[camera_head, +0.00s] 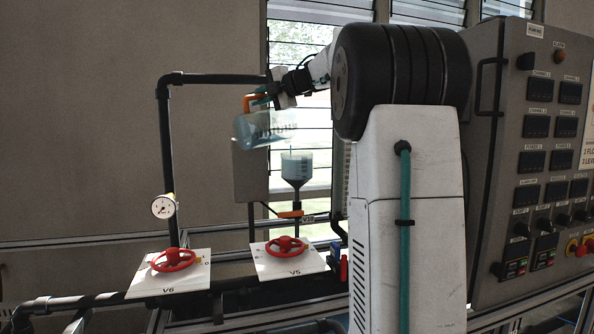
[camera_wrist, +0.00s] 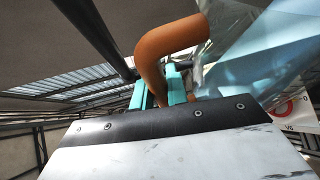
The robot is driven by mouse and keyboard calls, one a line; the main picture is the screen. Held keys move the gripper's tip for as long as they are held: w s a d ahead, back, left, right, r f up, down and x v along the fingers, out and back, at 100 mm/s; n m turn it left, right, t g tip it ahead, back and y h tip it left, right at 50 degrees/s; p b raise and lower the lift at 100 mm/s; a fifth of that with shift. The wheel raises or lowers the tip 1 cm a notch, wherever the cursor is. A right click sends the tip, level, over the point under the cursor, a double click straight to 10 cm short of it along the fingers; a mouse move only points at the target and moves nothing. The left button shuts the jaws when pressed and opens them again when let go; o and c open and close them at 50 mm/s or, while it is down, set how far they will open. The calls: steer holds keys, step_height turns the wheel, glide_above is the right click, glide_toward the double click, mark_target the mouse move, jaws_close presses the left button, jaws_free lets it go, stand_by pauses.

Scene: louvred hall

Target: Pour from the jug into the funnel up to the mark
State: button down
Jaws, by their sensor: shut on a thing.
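The jug (camera_head: 262,130) is clear with bluish liquid and has an orange handle (camera_wrist: 168,46). It is tilted in the air in the head view, above the funnel. My gripper (camera_head: 262,97) is shut on the jug's handle; its teal fingers also show in the wrist view (camera_wrist: 162,86). The funnel (camera_head: 297,166) is a clear cup with a dark cone, upright on a dark pipe, and holds bluish liquid. A thin bluish stream falls from the jug toward the funnel. Graduations show on the funnel, but the mark is too small to read.
Red valve wheels V6 (camera_head: 173,260) and V5 (camera_head: 286,245) sit on white plates below. A gauge (camera_head: 163,206) hangs on the black pipe (camera_head: 164,140) at left. A control panel (camera_head: 545,150) stands at right. A grey box (camera_head: 250,172) is behind the funnel.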

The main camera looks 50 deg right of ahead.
steer(key=shift+a, duration=0.1)
steer(key=a+f, duration=0.1)
steer(key=a+n, duration=0.1)
steer(key=f+h, duration=0.1)
steer(key=shift+w+a+f+n+g, duration=0.25)
steer(key=shift+a+f+n+g, duration=0.05)
steer(key=shift+a+n+g, duration=0.1)
steer(key=shift+a+f+n+h, duration=0.25)
steer(key=shift+f+n+h, duration=0.05)
steer(key=shift+f, duration=0.15)
steer(key=shift+w+a+f+n+g+h, duration=0.1)
steer(key=shift+a+f+n+g+h, duration=0.15)
steer(key=shift+f, duration=0.3)
steer(key=shift+w+a+f+n+h, duration=0.15)
steer(key=shift+a+f+n, duration=0.25)
steer(key=shift+f, duration=0.2)
steer(key=shift+a+f+n+g+h, duration=0.2)
steer(key=shift+a+f+n, duration=0.1)
steer(key=shift+f, duration=0.25)
